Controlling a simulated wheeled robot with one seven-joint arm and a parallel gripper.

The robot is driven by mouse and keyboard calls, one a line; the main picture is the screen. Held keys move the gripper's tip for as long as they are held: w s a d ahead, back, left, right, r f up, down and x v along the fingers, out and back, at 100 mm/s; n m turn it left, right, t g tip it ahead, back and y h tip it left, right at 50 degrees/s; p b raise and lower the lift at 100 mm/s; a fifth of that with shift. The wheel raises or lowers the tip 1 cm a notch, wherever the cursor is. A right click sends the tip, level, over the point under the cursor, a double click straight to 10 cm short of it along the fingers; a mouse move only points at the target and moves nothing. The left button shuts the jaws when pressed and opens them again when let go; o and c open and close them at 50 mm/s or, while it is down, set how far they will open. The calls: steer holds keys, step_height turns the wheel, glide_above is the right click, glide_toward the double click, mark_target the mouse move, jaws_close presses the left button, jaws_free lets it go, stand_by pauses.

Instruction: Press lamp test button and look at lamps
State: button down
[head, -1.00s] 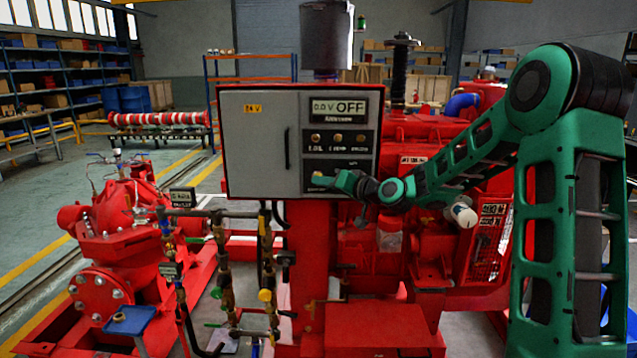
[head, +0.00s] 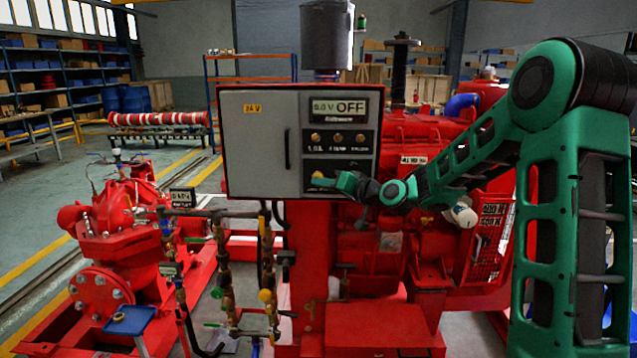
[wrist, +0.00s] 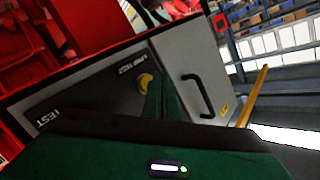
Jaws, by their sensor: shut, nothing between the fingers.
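The grey control panel (head: 262,150) stands in the middle of the head view, its display reading OFF. Three small amber lamps (head: 337,137) sit in a row on its dark plate; I cannot tell whether they are lit. A yellow button (wrist: 146,82) shows in the wrist view beside a label, with TEST lettering on the same dark plate. In the head view the button (head: 318,175) is low on the panel. My gripper (head: 337,181) is shut and empty, its tips close at the button's right side. I cannot tell whether they touch it. In the wrist view my gripper (wrist: 160,98) partly covers the plate.
The panel's door handle (head: 287,149) stands out left of the lamps. The red engine (head: 420,240) lies behind and below my arm. Pipes with valves (head: 226,260) and a red pump (head: 105,230) stand at the left. Open floor lies further left.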

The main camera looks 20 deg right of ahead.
steer(key=shift+s, duration=0.1)
steer(key=s, duration=0.1)
steer(key=s+a, duration=0.1)
steer(key=s, duration=0.2)
steer(key=shift+s+a, duration=0.3)
steer(key=shift+s, duration=0.05)
stand_by(0.3)
stand_by(0.5)
steer(key=s+d+f+g+h, duration=0.2)
steer(key=s+d+f+g, duration=0.15)
steer(key=s, duration=0.35)
steer(key=s+d+f+g+h, duration=0.2)
steer(key=s+d+f, duration=0.1)
steer(key=s+d, duration=0.3)
steer(key=s+d+f+g+h, duration=0.3)
steer(key=s+f, duration=0.1)
steer(key=s, duration=0.4)
steer(key=s+d+m+g, duration=0.2)
steer(key=s+g, duration=0.1)
steer(key=s, duration=1)
steer(key=s+d+m+g, duration=0.2)
steer(key=s+g, duration=0.1)
steer(key=s, duration=1)
steer(key=shift+s+d, duration=0.35)
